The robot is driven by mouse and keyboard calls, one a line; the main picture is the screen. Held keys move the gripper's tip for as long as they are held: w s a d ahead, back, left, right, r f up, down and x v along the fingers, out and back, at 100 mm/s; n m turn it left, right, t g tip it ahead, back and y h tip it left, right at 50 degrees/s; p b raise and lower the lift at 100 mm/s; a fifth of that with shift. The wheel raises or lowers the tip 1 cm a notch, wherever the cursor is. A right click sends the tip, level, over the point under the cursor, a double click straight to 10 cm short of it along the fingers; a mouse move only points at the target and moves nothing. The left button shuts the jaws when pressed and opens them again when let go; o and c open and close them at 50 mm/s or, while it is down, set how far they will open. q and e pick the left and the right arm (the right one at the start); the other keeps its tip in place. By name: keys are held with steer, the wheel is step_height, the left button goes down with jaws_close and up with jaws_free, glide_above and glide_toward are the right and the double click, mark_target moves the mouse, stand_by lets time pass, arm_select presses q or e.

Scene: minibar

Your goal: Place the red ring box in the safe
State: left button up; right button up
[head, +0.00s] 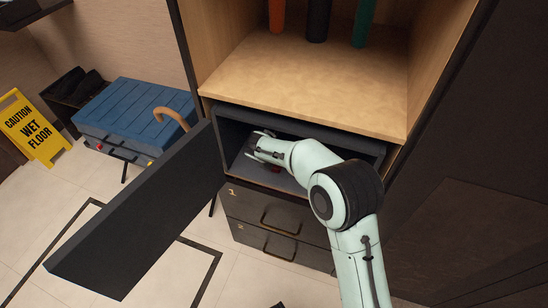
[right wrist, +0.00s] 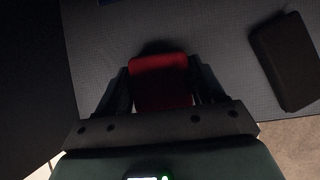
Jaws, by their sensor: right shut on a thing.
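The safe (head: 300,124) is a dark grey box under the wooden shelf in the head view. Its thick door (head: 140,215) stands wide open to the left. My right gripper (head: 256,146) is inside the safe, low over its floor. In the right wrist view the red ring box (right wrist: 158,82) sits between the fingers of my right gripper (right wrist: 158,88), which is shut on it. A grey textured surface lies beneath. In the head view the ring box is mostly hidden; a small red patch shows below my wrist. My left gripper is out of view.
A dark brown flat block (right wrist: 287,60) lies on the grey surface at right in the right wrist view. Drawers (head: 280,222) are below the safe. The wooden shelf (head: 300,80) above holds bottle-like items.

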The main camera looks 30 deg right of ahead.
steer(key=shift+f, duration=0.1)
steer(key=o, duration=1.1)
steer(key=shift+f, duration=0.1)
steer(key=shift+c, duration=0.2)
